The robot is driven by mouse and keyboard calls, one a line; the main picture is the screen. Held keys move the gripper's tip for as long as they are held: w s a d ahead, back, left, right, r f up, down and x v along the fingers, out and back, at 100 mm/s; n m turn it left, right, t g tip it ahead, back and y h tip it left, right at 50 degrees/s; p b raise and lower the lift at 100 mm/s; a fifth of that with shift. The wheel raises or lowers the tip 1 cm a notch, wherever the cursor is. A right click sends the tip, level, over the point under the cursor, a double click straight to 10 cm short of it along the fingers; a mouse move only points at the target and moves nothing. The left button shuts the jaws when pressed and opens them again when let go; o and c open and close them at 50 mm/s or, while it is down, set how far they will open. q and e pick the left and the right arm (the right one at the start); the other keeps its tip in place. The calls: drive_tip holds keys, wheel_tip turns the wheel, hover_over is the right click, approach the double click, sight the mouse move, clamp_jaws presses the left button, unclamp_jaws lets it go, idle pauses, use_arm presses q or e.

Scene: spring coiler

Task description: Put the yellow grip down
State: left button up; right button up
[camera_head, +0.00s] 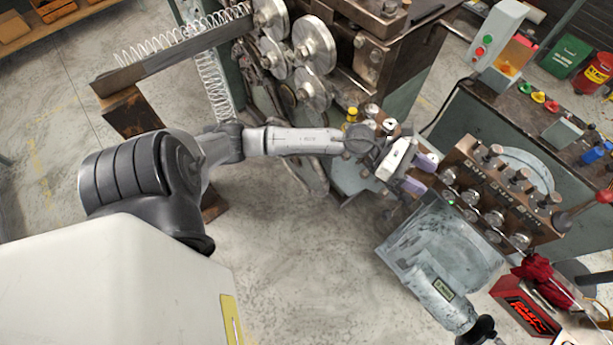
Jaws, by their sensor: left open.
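A small yellow grip (352,114) stands upright at the left edge of the cluster of round metal studs (370,125) on the coiler. My left arm reaches in from the left across the front of the coiler. My left gripper (418,174) is open, to the right of and below this yellow grip and apart from it. It is close to the left end of the brown block with several metal knobs (500,190). I see nothing between its fingers, though the fingertips are small and partly hidden. My right gripper is not in view.
Small coloured pieces, among them a yellow one (538,97), lie on the bench at the right. Large rollers (314,45) and coiled wire (212,85) are at the upper middle. A grey-blue machine (440,260) stands below the gripper. The floor (310,270) at lower middle is clear.

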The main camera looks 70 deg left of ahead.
use_arm(q)
drive_tip(key=s+a+f+n+t+y, duration=0.1)
drive_tip(key=s+f+n+y, duration=0.3)
drive_tip(key=n, duration=0.8)
drive_tip(key=s+a+f+n+t+y, duration=0.1)
drive_tip(key=s+n+y, duration=0.2)
drive_tip(key=n+y, duration=0.55)
drive_tip(key=s+a+f+n+t+y, duration=0.1)
drive_tip(key=s+f+n+y, duration=0.15)
drive_tip(key=n, duration=1.25)
drive_tip(key=s+d+f+n+g, duration=0.2)
drive_tip(key=s+n+g, duration=0.1)
drive_tip(key=s, duration=0.3)
drive_tip(key=s+d+f+n+g+h, duration=0.1)
drive_tip(key=s+f+n+g, duration=0.1)
drive_tip(key=s, duration=0.4)
drive_tip(key=s+d+f+n+g+h, duration=0.1)
drive_tip(key=s+d+f+n+g, duration=0.1)
drive_tip(key=s+n+g, duration=0.2)
drive_tip(key=s+g, duration=0.1)
drive_tip(key=s, duration=0.1)
drive_tip(key=shift+s+d+f+g, duration=0.3)
drive_tip(key=shift+s+d, duration=0.05)
drive_tip(key=shift+s, duration=0.05)
